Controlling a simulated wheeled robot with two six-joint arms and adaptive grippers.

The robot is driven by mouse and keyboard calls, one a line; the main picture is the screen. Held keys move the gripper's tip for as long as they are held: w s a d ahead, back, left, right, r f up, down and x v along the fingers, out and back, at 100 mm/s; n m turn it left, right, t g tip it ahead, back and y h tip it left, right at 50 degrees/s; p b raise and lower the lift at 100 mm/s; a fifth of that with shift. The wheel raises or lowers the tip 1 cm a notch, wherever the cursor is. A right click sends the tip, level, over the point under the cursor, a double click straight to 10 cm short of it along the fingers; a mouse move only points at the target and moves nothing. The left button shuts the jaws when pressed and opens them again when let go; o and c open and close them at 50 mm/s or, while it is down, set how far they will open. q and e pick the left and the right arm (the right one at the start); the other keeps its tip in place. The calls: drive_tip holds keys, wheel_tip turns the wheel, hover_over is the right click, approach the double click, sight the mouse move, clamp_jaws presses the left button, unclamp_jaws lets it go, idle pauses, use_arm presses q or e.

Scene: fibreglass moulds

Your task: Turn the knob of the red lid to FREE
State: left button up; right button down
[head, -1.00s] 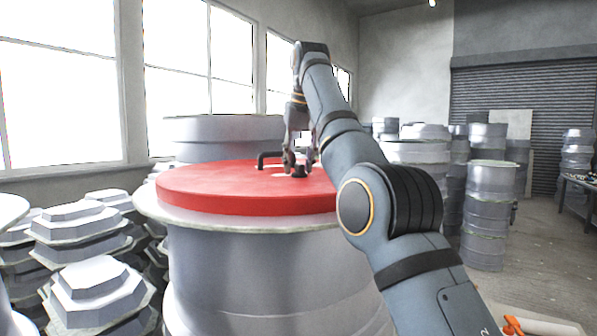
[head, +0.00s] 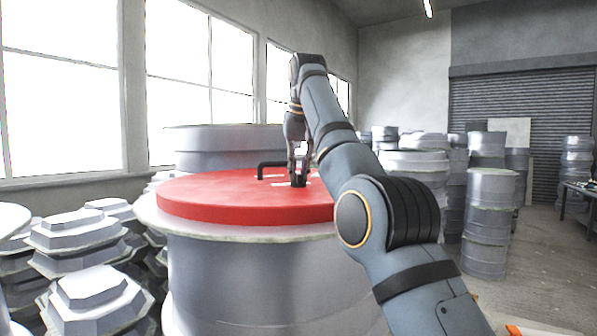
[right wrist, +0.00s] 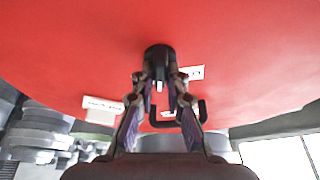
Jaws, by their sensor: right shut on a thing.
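The red lid (head: 215,196) lies flat on top of a large grey drum-like mould. Its small black knob (head: 300,182) stands up from the lid's top and also shows in the right wrist view (right wrist: 158,56). My right gripper (head: 299,172) points down at the lid, its fingers shut on the knob from both sides; they also show in the right wrist view (right wrist: 160,82). White labels (right wrist: 192,73) lie around the knob, too small to read, so I cannot tell which one the knob points to. My left gripper is not in view.
A black bar handle (head: 268,166) stands on the lid behind and left of the knob, close to my right gripper. The pale mould rim (head: 150,212) surrounds the lid. Stacked grey moulds (head: 90,240) stand at left, and more drums (head: 490,215) at right.

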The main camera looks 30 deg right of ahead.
drive_tip(key=shift+r+m+h, duration=0.1)
drive_tip(key=shift+m+h, duration=0.2)
drive_tip(key=shift+m, duration=0.6)
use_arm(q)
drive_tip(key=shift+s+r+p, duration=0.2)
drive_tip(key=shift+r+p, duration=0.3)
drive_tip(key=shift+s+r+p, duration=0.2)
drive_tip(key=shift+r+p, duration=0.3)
use_arm(e)
drive_tip(key=shift+m+g+h, duration=0.5)
drive_tip(key=shift+m+h, duration=0.1)
drive_tip(key=shift+m, duration=1.2)
drive_tip(key=c, duration=1.4)
unclamp_jaws()
drive_tip(key=shift+a, duration=0.15)
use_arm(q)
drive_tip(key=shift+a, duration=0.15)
use_arm(e)
drive_tip(key=shift+o, duration=0.2)
